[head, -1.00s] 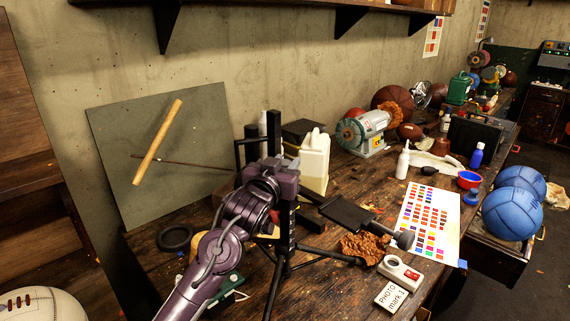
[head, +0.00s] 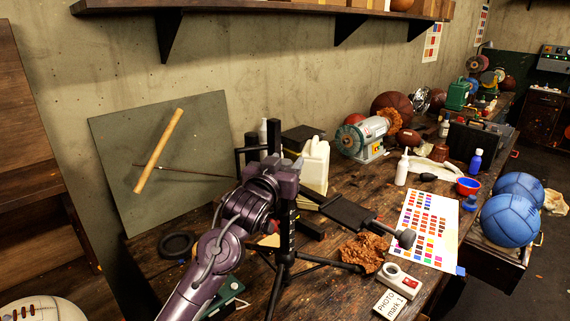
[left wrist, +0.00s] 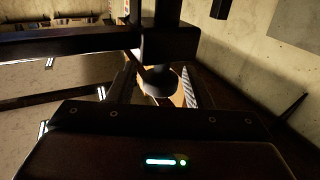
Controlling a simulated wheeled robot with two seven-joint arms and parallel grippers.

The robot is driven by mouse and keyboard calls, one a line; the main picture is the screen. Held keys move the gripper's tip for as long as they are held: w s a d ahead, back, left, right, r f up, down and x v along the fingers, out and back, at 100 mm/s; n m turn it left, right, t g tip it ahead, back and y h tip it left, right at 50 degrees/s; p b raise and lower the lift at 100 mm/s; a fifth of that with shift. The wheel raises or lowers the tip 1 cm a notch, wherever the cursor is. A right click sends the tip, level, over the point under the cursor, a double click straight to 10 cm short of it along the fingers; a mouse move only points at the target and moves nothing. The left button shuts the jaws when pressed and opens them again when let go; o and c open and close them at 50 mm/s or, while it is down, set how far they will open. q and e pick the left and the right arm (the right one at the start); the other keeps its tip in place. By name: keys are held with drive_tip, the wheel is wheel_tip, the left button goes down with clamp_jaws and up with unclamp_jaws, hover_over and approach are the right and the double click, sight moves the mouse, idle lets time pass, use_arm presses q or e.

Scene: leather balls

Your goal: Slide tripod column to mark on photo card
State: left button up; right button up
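A black tripod (head: 286,232) stands on the dark wooden workbench, its legs spread. A black flat arm (head: 349,212) with a grey knob (head: 405,239) extends right of its post. The white photo card (head: 390,303), reading "PHOTO mark 1", lies at the bench's front edge. My left gripper (head: 289,166) is at the upper part of the tripod. In the left wrist view, the fingers (left wrist: 158,90) stand apart on either side of a dark round part (left wrist: 158,80), with a visible gap beside it. Contact with the column cannot be made out. My right gripper is not seen.
A white jug (head: 314,168) stands behind the tripod. A brown crumpled piece (head: 364,252), a white device with a red part (head: 400,279) and a colour chart (head: 428,228) lie to the right. A grinder (head: 362,138) is farther back. A black ring (head: 178,246) lies at left.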

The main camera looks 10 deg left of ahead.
use_arm(q)
drive_tip(key=shift+s+f, duration=0.1)
drive_tip(key=shift+s+a+b, duration=0.1)
drive_tip(key=shift+s+b, duration=0.2)
drive_tip(key=s, duration=0.2)
drive_tip(key=s+b, duration=0.1)
drive_tip(key=s, duration=0.1)
drive_tip(key=s+a+b, duration=0.1)
drive_tip(key=s, duration=0.2)
